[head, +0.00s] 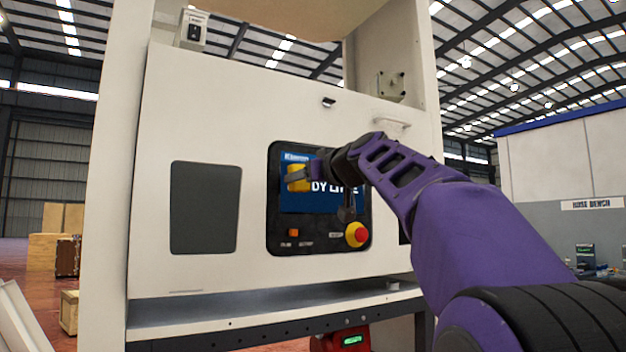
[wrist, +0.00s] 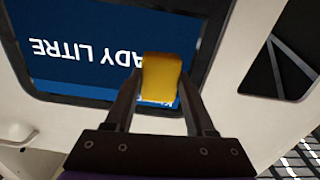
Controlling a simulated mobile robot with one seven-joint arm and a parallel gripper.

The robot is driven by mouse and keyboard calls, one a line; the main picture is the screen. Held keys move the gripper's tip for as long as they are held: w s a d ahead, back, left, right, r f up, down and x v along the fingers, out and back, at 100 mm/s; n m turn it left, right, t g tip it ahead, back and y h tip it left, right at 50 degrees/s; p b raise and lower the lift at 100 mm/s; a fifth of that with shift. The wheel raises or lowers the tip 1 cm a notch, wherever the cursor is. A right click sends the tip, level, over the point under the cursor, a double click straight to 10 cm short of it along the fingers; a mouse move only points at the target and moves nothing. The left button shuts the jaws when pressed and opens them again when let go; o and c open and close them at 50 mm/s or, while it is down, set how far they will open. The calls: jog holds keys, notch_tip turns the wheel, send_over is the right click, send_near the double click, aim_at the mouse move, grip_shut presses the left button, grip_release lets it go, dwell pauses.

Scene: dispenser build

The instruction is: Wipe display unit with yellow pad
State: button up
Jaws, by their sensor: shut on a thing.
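The display unit (head: 325,200) is a black panel with a blue screen (head: 322,204) on the white cabinet front. The screen carries white lettering, partly hidden by my arm. My gripper (head: 298,178) is shut on the yellow pad (head: 297,172) and holds it at the screen's upper left. In the wrist view the yellow pad (wrist: 161,78) sits between both fingers, over the blue screen (wrist: 85,50), whose lettering appears upside down. I cannot tell for certain whether the pad touches the screen.
A red emergency button on a yellow base (head: 356,234) and a small orange button (head: 293,233) sit below the screen. A dark window (head: 204,208) is to the left. A ledge (head: 240,315) juts out below the cabinet front.

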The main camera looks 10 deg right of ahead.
dwell(0.3)
jog(key=shift+v, duration=2.95)
jog(key=v, duration=0.3)
jog(key=shift+a, duration=0.1)
